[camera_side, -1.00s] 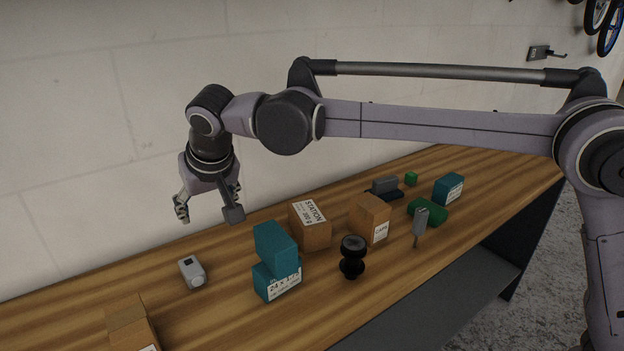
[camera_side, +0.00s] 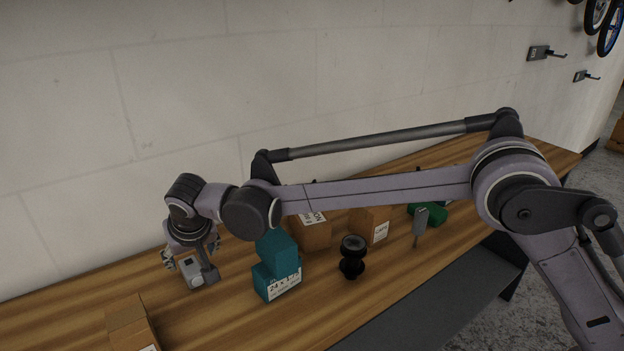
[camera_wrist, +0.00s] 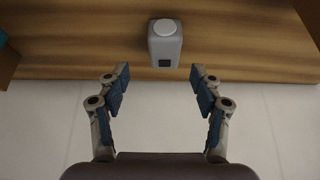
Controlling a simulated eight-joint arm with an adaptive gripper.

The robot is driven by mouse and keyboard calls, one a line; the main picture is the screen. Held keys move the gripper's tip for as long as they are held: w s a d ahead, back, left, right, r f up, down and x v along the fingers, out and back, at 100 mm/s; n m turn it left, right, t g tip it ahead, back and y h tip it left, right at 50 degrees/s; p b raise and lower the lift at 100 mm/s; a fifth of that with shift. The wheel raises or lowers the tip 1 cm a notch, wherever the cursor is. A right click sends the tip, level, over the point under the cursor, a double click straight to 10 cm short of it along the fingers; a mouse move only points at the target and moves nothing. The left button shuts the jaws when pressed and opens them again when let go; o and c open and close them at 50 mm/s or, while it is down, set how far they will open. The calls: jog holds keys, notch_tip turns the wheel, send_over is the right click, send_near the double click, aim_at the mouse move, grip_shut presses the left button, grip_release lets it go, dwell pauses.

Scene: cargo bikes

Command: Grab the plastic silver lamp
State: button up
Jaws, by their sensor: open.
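The silver lamp (camera_side: 194,273) is a small light-grey block with a round white lens. It lies on the wooden bench near its left part. In the wrist view the lamp (camera_wrist: 164,46) sits at top centre, just beyond the fingertips and in line with the gap between them. My gripper (camera_side: 190,272) is low over the bench around the lamp's spot, partly covering it in the side view. In the wrist view my gripper (camera_wrist: 160,80) is open with nothing between its blue-padded fingers.
Stacked teal boxes (camera_side: 276,265) stand close to the right of my gripper. A cardboard box (camera_side: 130,323) is at the front left. A black round-topped object (camera_side: 352,257), a small cardboard box (camera_side: 370,224) and a grey upright tool (camera_side: 420,222) stand farther right. The wall is behind the bench (camera_side: 215,325).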

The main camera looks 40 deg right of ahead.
aim_at(191, 266)
jog(key=shift+s+a+x, duration=0.15)
jog(key=shift+x, duration=1.15)
jog(key=shift+s+a+x, duration=0.1)
jog(key=shift+a+x, duration=0.05)
jog(key=shift+x, duration=1.15)
jog(key=shift+f, duration=0.15)
jog(key=c, duration=1.3)
